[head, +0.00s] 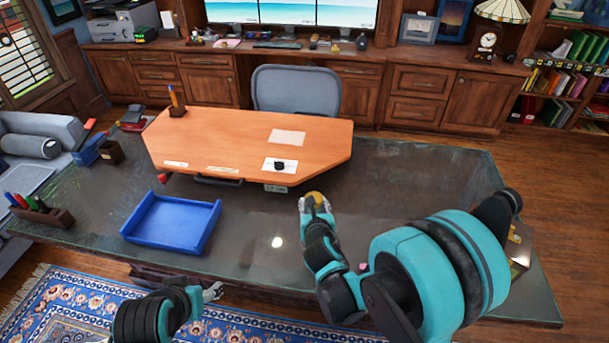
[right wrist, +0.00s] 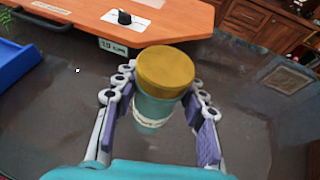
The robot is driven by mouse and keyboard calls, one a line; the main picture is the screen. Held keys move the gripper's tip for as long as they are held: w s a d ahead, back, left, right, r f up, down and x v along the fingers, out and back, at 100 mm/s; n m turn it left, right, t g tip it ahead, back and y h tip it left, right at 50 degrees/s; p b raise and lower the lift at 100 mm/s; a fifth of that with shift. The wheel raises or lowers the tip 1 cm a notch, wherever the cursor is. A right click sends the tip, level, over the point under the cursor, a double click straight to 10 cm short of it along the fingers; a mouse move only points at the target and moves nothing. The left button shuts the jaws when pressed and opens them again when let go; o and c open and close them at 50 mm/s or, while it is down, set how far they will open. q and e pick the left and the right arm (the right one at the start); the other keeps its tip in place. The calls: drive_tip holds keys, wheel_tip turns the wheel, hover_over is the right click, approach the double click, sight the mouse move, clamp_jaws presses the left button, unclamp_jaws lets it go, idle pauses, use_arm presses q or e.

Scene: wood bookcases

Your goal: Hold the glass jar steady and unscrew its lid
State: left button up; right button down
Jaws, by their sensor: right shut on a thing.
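The glass jar (right wrist: 152,111) is greenish and see-through, with a pale printed label low on its side. Its mustard-yellow lid (right wrist: 166,70) sits on top and also shows in the head view (head: 315,197). My right gripper (right wrist: 157,108) is shut around the jar body below the lid, one finger on each side. In the head view the right gripper (head: 314,204) is over the dark desk, in front of the orange board. My left gripper (head: 213,291) is at the desk's front edge, apart from the jar. Its fingers are too small to read.
The dark glossy desk (head: 255,260) carries an orange board (head: 235,135) with papers and a small black knob (head: 279,166). A blue tray (head: 172,225) and a pen holder (head: 42,216) stand at left. The desk between tray and right arm is clear.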

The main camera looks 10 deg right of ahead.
drive_tip(key=s+d+r+m+h, duration=0.2)
drive_tip(key=s+d+r+h, duration=0.1)
drive_tip(key=s+d+r, duration=0.25)
use_arm(q)
drive_tip(key=shift+c, duration=0.2)
drive_tip(key=shift+r, duration=0.1)
drive_tip(key=w+d+r+m+g, duration=0.3)
drive_tip(key=w+d+r+m, duration=0.5)
drive_tip(key=m, duration=0.5)
drive_tip(key=w+d+r+m+g, duration=0.3)
drive_tip(key=w+d+r+m, duration=0.25)
drive_tip(key=d+m, duration=0.65)
drive_tip(key=d+r+m+g, duration=0.1)
drive_tip(key=d+m, duration=0.5)
drive_tip(key=m, duration=0.4)
drive_tip(key=shift+w+d+f, duration=0.1)
drive_tip(key=shift+w+f, duration=0.1)
drive_tip(key=shift+f, duration=1.8)
drive_tip(key=shift+w+d+f, duration=0.1)
drive_tip(key=shift+w+f, duration=0.05)
drive_tip(key=shift+f, duration=1.85)
use_arm(e)
drive_tip(key=s+a+r+n+y, duration=0.1)
drive_tip(key=s+a+n+y, duration=0.3)
drive_tip(key=a, duration=0.5)
drive_tip(key=shift+s+a+r+n+y, duration=0.25)
drive_tip(key=shift+s+y, duration=0.4)
drive_tip(key=shift+y, duration=0.35)
